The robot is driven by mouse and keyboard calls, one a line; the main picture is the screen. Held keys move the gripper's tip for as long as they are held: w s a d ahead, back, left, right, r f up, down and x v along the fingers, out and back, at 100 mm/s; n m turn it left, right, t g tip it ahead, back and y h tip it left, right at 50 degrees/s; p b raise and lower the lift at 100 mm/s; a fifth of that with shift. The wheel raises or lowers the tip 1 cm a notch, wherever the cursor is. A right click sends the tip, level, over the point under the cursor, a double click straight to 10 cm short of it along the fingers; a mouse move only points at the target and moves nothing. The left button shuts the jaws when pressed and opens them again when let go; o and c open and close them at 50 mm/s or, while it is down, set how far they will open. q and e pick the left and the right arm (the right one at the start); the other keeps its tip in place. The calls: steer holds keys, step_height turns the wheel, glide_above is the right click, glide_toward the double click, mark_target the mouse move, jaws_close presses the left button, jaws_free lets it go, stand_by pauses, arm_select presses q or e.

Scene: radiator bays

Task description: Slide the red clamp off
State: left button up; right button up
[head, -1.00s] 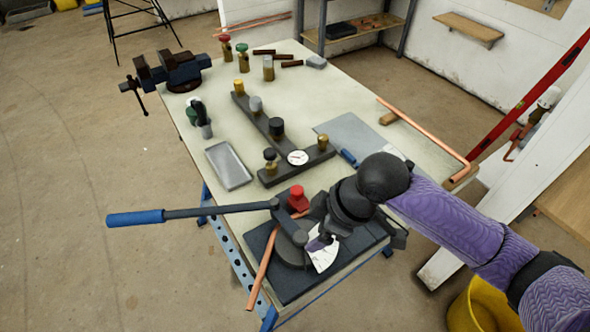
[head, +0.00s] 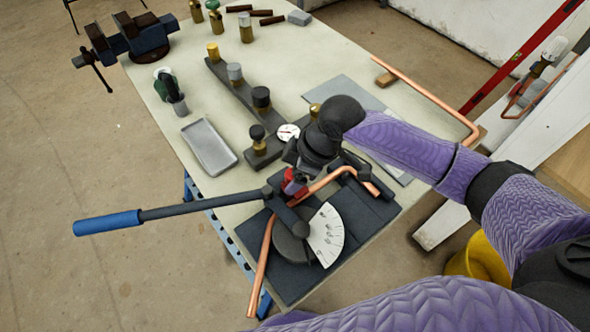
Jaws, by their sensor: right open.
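The red clamp (head: 294,186) sits on the dark pipe bender (head: 283,212), near the pivot of its long lever. A bent copper pipe (head: 262,262) lies through the bender. The bender's white angle dial (head: 327,236) is uncovered. My right gripper (head: 297,179) is open, pointing down at the red clamp from above. It partly hides the clamp, and I cannot tell whether its fingers touch it. My left gripper is out of view.
The lever's blue handle (head: 107,222) sticks out past the table's left edge. A grey tray (head: 209,147) and a dark manifold with valves (head: 262,98) stand behind the bender. A long copper pipe (head: 425,97) lies at the right. A vise (head: 137,38) sits on the far left corner.

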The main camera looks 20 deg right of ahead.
jaws_close()
steer(key=shift+w, duration=0.1)
stand_by(1.2)
